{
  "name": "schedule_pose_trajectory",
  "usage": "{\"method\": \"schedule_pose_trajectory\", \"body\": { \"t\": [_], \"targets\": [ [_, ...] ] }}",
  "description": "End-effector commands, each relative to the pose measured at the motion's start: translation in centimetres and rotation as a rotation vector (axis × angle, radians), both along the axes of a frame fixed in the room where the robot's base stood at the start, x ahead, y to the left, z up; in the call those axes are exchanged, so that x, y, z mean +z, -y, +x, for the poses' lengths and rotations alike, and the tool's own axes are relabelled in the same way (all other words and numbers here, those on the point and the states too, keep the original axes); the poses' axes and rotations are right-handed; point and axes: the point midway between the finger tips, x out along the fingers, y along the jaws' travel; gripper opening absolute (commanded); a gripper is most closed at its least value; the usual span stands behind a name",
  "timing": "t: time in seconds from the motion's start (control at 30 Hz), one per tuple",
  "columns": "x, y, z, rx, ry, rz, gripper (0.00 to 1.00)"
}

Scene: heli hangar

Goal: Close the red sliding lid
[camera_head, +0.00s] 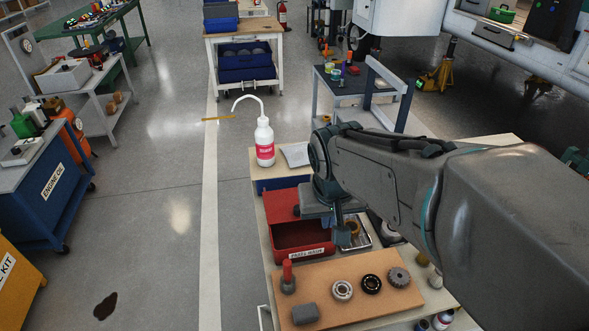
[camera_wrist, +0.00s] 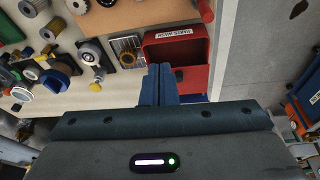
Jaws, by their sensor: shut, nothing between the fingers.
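The red PARTS WASH box (camera_head: 303,250) stands on the bench, its front part open. Its red sliding lid (camera_head: 284,205) covers the back part and carries a small dark knob (camera_head: 297,210). The box also shows in the wrist view (camera_wrist: 206,62), with its label towards the top and a dark knob (camera_wrist: 179,75) near the fingers. My gripper (camera_head: 342,236) is shut and empty, pointing down at the right side of the box. In the wrist view the closed fingertips (camera_wrist: 160,72) lie beside the box's edge; I cannot tell whether they touch it. My arm hides the lid's right end.
A brown board (camera_head: 345,290) with bearings, a gear and a red-handled tool lies in front of the box. A metal tray (camera_head: 357,232) stands close on the right. A white wash bottle (camera_head: 264,143) and a blue bin (camera_head: 283,184) stand behind.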

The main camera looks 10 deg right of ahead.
Motion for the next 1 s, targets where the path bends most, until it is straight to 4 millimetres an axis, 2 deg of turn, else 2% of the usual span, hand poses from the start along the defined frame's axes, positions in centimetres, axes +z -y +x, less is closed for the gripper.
{"method": "schedule_pose_trajectory", "body": {
  "t": [0.03,0.27,0.4,0.5,0.6,0.7,1.0],
  "targets": [
    [-0.2,0.3,2.1,-0.032,-0.005,-0.014,0.0],
    [-2.0,1.1,11.2,-0.176,0.024,-0.044,0.0],
    [-4.2,0.9,16.4,-0.248,0.047,-0.032,0.0],
    [-5.9,0.7,19.5,-0.292,0.062,-0.015,0.0],
    [-7.4,0.5,21.8,-0.329,0.075,0.004,0.0],
    [-8.4,0.4,23.2,-0.352,0.083,0.018,0.0],
    [-10.8,0.4,24.6,-0.369,0.087,0.029,0.0]
  ]
}}
